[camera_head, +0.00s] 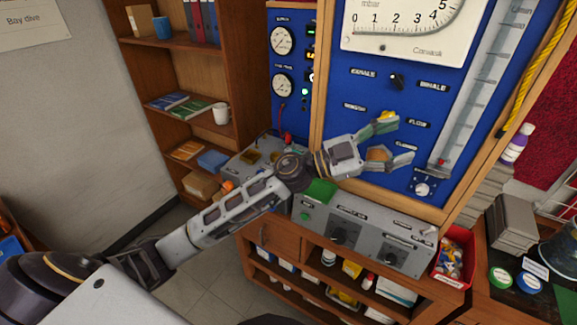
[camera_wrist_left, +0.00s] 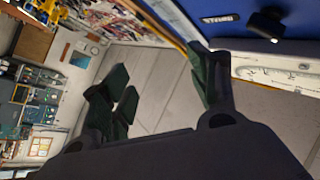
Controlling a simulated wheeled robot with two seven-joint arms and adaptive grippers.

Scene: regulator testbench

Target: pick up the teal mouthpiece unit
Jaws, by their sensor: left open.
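I cannot make out a teal mouthpiece unit for certain in either view. A bright green item (camera_head: 320,190) lies on the grey control box, below and left of my left gripper; its shape is too small to tell. My left gripper (camera_head: 404,140) is open in front of the blue panel, its fingers spread and pointing right. A tan, rounded item (camera_head: 378,154) shows between the fingers in the head view; I cannot tell whether it touches them. In the left wrist view the gripper (camera_wrist_left: 158,75) shows dark green finger pads with only floor between them. My right gripper is not in view.
The blue panel (camera_head: 400,95) with gauge and knobs stands close behind the gripper. The grey control box (camera_head: 370,232) sits below it on a wooden cabinet. A red bin (camera_head: 453,258) stands to its right.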

